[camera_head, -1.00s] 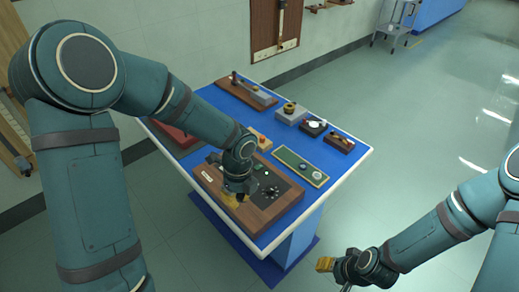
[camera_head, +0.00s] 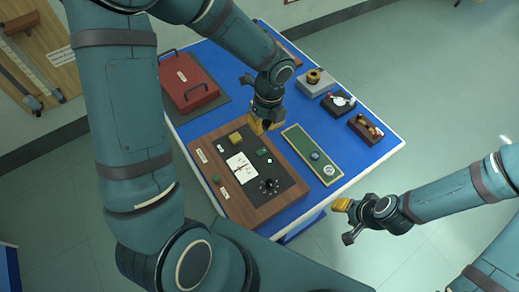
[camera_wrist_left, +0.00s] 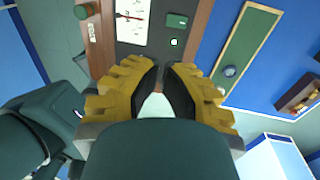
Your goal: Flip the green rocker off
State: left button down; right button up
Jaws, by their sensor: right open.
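The green rocker (camera_head: 263,152) sits on the dark panel of a wooden control box, at the panel's upper right. It also shows in the left wrist view (camera_wrist_left: 176,20), above the fingertips. A small lamp (camera_head: 269,161) beside it glows pale green. I cannot tell which way the rocker is tilted. My left gripper (camera_head: 265,125) is just beyond the box's far right edge, apart from the rocker. Its yellow fingers (camera_wrist_left: 161,67) come together at the tips with nothing between them. My right gripper (camera_head: 341,204) is open and empty, off the table's front right edge.
A green board (camera_head: 312,155) lies to the right. A red case (camera_head: 189,83) and small instruments stand farther back on the blue table.

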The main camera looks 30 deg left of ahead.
aim_at(256, 160)
pick_arm(q)
jog(key=f+b, duration=0.1)
jog(key=f, duration=0.3)
jog(key=s+f, duration=0.1)
jog(key=f, duration=0.4)
jog(key=a+f+b, duration=0.1)
jog(key=f, duration=0.4)
jog(key=shift+s+b, duration=0.3)
jog(key=shift+b, duration=0.05)
jog(key=shift+s+f+b, duration=0.15)
jog(key=shift+f+b, duration=0.25)
jog(key=shift+f, duration=0.05)
jog(key=shift+r, duration=0.25)
jog(key=shift+r+p, duration=0.7)
jog(key=shift+p, duration=0.15)
